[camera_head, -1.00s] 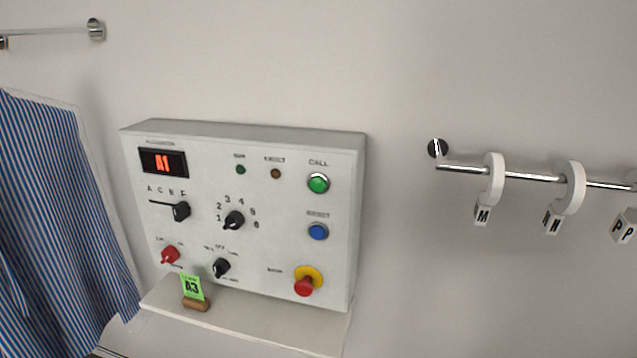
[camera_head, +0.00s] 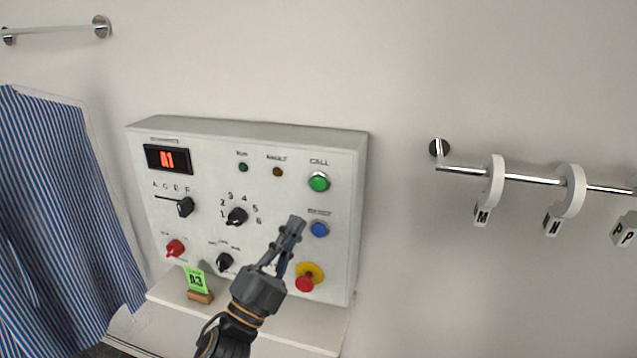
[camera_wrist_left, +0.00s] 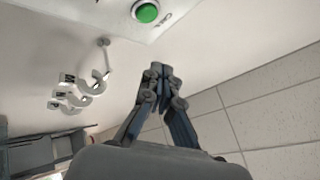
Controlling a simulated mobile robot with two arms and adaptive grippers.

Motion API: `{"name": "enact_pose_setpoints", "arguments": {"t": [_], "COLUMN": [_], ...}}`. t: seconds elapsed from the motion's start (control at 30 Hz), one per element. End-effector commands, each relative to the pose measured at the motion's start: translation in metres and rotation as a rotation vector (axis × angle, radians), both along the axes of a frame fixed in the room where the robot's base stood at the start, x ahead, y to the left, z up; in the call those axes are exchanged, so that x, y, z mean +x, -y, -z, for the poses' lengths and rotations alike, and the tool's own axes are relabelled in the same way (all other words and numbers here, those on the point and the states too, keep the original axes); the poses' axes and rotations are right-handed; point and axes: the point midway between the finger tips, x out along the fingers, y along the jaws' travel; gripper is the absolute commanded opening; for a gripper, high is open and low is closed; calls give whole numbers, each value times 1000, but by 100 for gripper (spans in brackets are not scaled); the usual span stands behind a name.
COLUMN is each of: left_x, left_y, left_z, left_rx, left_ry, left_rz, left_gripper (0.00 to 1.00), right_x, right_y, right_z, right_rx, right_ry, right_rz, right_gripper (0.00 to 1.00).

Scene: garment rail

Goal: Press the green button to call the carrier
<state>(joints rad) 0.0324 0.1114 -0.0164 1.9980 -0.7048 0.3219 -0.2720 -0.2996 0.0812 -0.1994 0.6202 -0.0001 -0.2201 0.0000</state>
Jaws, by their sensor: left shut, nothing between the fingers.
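The green button (camera_head: 319,182) sits at the upper right of the white control panel (camera_head: 340,270), under the word CALL. It also shows at the top of the left wrist view (camera_wrist_left: 147,12). My left gripper (camera_head: 294,226) is shut and empty. In the head view its fingertips appear below and left of the green button, just left of the blue button (camera_head: 319,230). In the left wrist view the closed fingertips (camera_wrist_left: 158,70) lie below the button, with a gap between them. My right gripper is not in view.
A red and yellow stop button (camera_head: 306,278) is low on the panel, near my gripper. A green A3 tag (camera_head: 195,280) stands on the shelf (camera_head: 270,328). A rail (camera_head: 535,177) with lettered white rings is on the right; striped cloth (camera_head: 60,200) hangs left.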

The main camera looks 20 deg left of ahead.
Motion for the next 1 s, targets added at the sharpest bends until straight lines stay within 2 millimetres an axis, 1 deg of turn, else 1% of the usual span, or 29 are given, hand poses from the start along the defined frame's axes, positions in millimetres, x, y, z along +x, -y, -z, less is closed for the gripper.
{"name": "enact_pose_setpoints", "arguments": {"t": [0.03,0.1,0.2,0.57,0.67,0.77,1.0], "left_x": [-4,-8,-11,-11,-6,3,37], "left_y": [2,4,6,6,6,7,8], "left_z": [-11,-19,-25,-25,-25,-25,-24], "left_rx": [18,37,49,50,50,50,49], "left_ry": [34,63,83,85,85,85,86], "left_rz": [2,3,5,5,5,5,5], "left_gripper": [0,0,0,0,0,0,0], "right_x": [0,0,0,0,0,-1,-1], "right_y": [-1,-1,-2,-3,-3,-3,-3], "right_z": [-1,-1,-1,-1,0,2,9], "right_rx": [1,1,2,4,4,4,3], "right_ry": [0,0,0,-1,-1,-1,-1], "right_rz": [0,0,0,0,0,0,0], "right_gripper": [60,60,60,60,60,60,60]}}
